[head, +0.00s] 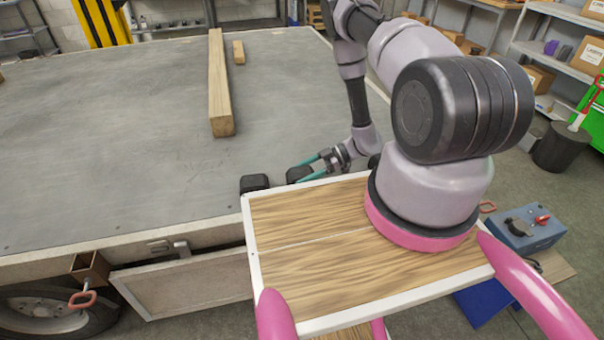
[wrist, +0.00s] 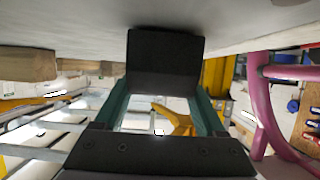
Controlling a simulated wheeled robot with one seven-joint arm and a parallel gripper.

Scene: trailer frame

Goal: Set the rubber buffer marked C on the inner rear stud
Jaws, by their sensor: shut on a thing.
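My gripper (head: 305,170) has teal fingers and reaches low over the near edge of the grey trailer deck (head: 120,150). It is shut on a black block, a rubber buffer (head: 297,175). In the wrist view this held buffer (wrist: 165,62) sits between the teal fingers, close to the deck surface, which appears at the top. I cannot tell whether it touches the deck. No letter shows on it. A second black buffer (head: 254,183) stands at the deck edge, left of the held one. I cannot make out any stud.
A long wooden beam (head: 219,90) and a short wood piece (head: 239,52) lie on the deck. My wood-topped tray (head: 310,235) is close in front of the deck edge. A blue box (head: 523,230) stands at lower right.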

